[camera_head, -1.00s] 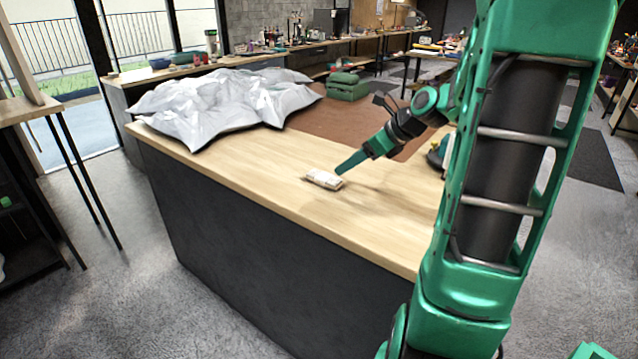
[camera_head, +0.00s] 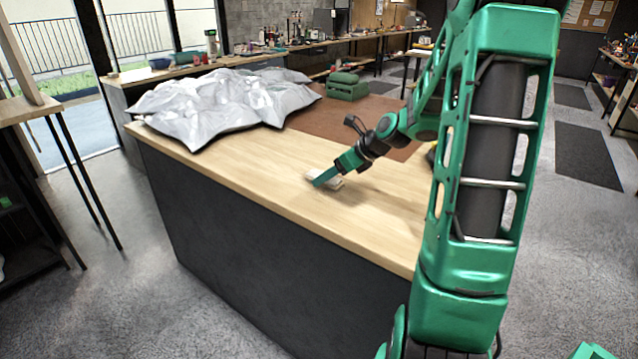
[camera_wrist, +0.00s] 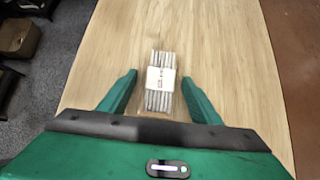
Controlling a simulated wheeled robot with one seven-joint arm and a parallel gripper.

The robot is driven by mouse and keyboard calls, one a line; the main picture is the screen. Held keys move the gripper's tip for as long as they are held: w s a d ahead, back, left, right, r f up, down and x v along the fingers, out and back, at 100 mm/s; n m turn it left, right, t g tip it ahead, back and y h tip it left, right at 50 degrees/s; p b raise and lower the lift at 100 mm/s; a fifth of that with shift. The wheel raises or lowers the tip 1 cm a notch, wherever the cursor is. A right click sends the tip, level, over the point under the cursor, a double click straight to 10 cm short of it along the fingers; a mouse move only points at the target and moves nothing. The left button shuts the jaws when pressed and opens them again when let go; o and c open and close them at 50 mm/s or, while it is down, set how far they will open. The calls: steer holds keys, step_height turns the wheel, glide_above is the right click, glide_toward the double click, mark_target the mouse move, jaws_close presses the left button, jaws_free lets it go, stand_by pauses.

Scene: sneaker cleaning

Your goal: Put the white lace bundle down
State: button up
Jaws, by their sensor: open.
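The white lace bundle (camera_wrist: 161,80) lies on the wooden counter (camera_wrist: 215,45), with a pale paper band around its middle. In the wrist view it sits between and slightly beyond the two green fingers of my gripper (camera_wrist: 160,88), with bare wood showing on both sides of it. In the head view my gripper (camera_head: 322,181) is low over the counter and partly hides the bundle (camera_head: 335,182). My gripper is open. I cannot tell from the head view whether a finger touches the bundle.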

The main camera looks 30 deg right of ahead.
steer(key=shift+w+f, duration=0.2)
steer(key=c, duration=1.1)
steer(key=shift+r, duration=0.15)
